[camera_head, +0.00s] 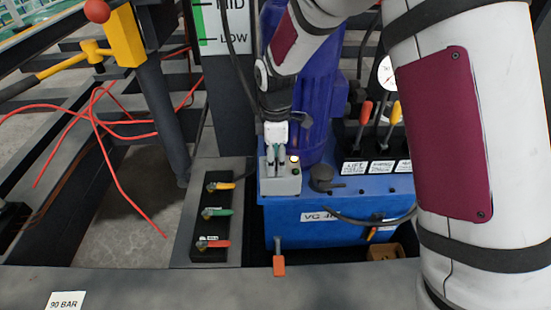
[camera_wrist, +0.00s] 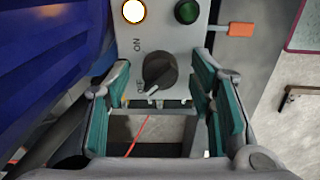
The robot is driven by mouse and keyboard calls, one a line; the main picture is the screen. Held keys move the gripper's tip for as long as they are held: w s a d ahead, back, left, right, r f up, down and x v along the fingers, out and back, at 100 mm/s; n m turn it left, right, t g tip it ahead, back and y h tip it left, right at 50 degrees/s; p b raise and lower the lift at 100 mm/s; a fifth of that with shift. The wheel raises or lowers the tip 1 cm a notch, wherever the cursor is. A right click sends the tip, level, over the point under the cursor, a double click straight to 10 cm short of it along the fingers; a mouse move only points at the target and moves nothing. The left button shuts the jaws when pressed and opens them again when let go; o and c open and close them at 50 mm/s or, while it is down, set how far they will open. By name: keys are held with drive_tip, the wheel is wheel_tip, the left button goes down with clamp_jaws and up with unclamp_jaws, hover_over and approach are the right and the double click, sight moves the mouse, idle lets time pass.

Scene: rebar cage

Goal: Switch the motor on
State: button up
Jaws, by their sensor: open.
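The blue motor (camera_head: 316,105) stands upright behind the grey switch box (camera_head: 284,184) on the blue tank. In the wrist view, the box's face (camera_wrist: 163,22) carries a black rotary knob (camera_wrist: 157,72) with ON and OFF labels. The knob's white mark points down-left, near OFF. A lamp (camera_wrist: 134,11) glows whitish yellow, and a dark green button or lamp (camera_wrist: 187,12) sits beside it. My gripper (camera_head: 276,156) is just above the box. In the wrist view my gripper (camera_wrist: 162,68) is open, its teal-padded fingers either side of the knob, apparently not touching it.
Levers with red and yellow handles (camera_head: 381,112) stand right of the motor. Yellow, green and red valve handles (camera_head: 216,212) are at left. An orange-handled lever (camera_head: 279,264) hangs in front of the blue tank (camera_head: 290,228). Red cables (camera_head: 120,122) lie farther left.

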drive_tip(key=c, duration=1.2)
drive_tip(key=shift+o, duration=0.2)
drive_tip(key=shift+m, duration=0.3)
drive_tip(key=m+p, duration=0.2)
drive_tip(key=m, duration=0.1)
drive_tip(key=shift+r+m, duration=0.1)
drive_tip(key=shift+m, duration=0.2)
drive_tip(key=m+p, duration=0.2)
drive_tip(key=m, duration=0.2)
drive_tip(key=shift+m+p, duration=0.3)
drive_tip(key=shift+p, duration=0.05)
drive_tip(key=m+p, duration=0.2)
drive_tip(key=m, duration=0.2)
drive_tip(key=shift+a+m+p, duration=0.1)
drive_tip(key=shift+m+p, duration=0.8)
drive_tip(key=shift+m, duration=1.6)
